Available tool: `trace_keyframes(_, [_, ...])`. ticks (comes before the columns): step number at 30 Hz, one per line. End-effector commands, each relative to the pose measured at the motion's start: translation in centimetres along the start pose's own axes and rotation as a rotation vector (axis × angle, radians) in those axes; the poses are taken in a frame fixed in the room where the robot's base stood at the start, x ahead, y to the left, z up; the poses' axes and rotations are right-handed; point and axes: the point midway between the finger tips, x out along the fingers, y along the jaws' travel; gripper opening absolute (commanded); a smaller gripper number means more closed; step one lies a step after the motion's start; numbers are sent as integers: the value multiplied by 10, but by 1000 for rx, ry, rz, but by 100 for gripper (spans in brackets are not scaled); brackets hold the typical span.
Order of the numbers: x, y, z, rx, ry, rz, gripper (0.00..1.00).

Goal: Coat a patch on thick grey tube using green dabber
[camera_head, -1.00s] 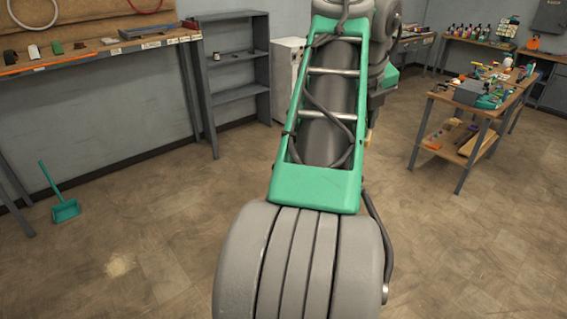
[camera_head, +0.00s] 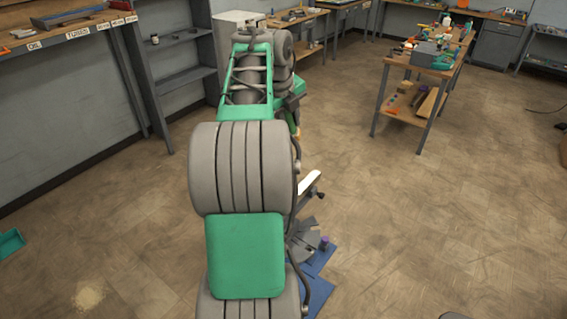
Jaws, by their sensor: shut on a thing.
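My own green and grey arm fills the middle of the view and hides much of what lies behind it. I cannot make out my gripper; it seems hidden behind the arm. I cannot make out the green dabber or the thick grey tube either. A pale bar with a dark knobbed rod (camera_head: 311,187) sticks out to the right of my arm; I cannot tell what it belongs to. Below it, a grey footed base (camera_head: 304,238) partly shows on a blue mat (camera_head: 322,262).
A workbench (camera_head: 420,62) with tools and boxes stands at the upper right. A grey shelf unit (camera_head: 180,75) and a wall bench (camera_head: 65,36) are at the left. A teal dustpan (camera_head: 10,242) lies at the left edge. The floor on the right is open.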

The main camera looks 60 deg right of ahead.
Motion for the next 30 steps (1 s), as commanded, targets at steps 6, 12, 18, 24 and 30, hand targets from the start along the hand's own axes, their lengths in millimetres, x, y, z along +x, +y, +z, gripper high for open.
trace_keyframes(6, [136,24,16,-75,81,0,0])
trace_keyframes(12, [183,36,18,-106,102,-4,0])
trace_keyframes(18, [199,41,16,-107,105,-4,0])
trace_keyframes(24, [223,49,12,-107,104,-3,0])
trace_keyframes(30, [231,52,11,-106,103,-4,0])
